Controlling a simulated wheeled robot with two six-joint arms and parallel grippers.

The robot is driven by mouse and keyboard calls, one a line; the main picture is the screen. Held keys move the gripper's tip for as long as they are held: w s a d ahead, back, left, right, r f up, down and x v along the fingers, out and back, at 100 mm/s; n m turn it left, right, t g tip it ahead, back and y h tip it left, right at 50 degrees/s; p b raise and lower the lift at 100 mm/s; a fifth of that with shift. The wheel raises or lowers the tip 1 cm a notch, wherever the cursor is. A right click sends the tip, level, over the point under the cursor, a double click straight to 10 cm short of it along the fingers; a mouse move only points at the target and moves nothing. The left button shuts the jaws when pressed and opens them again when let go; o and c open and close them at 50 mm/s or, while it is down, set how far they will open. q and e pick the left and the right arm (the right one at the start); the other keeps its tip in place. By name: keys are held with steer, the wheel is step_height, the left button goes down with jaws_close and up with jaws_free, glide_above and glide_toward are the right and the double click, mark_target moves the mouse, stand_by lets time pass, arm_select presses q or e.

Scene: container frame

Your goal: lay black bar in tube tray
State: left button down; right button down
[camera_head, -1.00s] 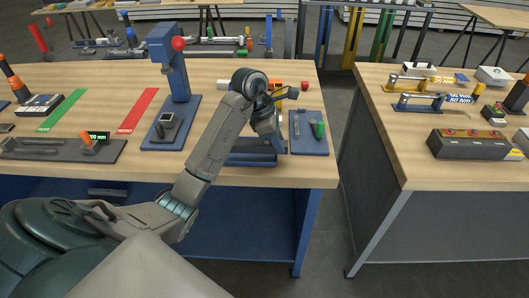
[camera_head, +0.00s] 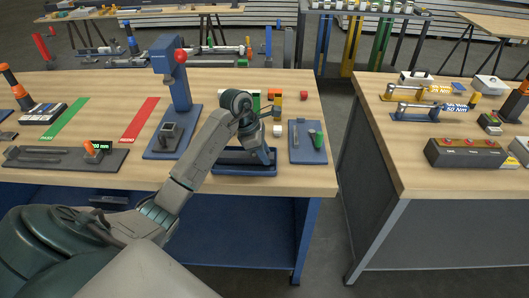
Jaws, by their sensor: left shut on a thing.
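My left gripper (camera_head: 264,154) points down over the right part of a low blue tray (camera_head: 232,173) on the wooden bench, which I take for the tube tray. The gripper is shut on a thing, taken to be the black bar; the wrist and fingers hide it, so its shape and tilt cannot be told. The tray has a dark inside, partly covered by my left forearm. I cannot tell whether the held thing touches the tray. My right gripper is not in view.
A blue stand with a red knob (camera_head: 180,56) rises left of my arm. A blue plate (camera_head: 307,152) with a green-handled tool lies to the right. A gap separates a second bench (camera_head: 425,185).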

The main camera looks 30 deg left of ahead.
arm_select(q)
steer(key=c, duration=1.1)
jaws_free()
steer(key=shift+c, duration=0.2)
steer(key=shift+r+p, duration=0.25)
steer(key=shift+p, duration=0.1)
steer(key=b+v, duration=0.3)
steer(key=v, duration=0.3)
steer(key=shift+a, duration=0.25)
steer(key=v, duration=0.5)
steer(key=shift+s+r, duration=0.2)
steer(key=shift+r, duration=0.15)
steer(key=shift+d+f, duration=0.1)
steer(key=shift+d, duration=0.05)
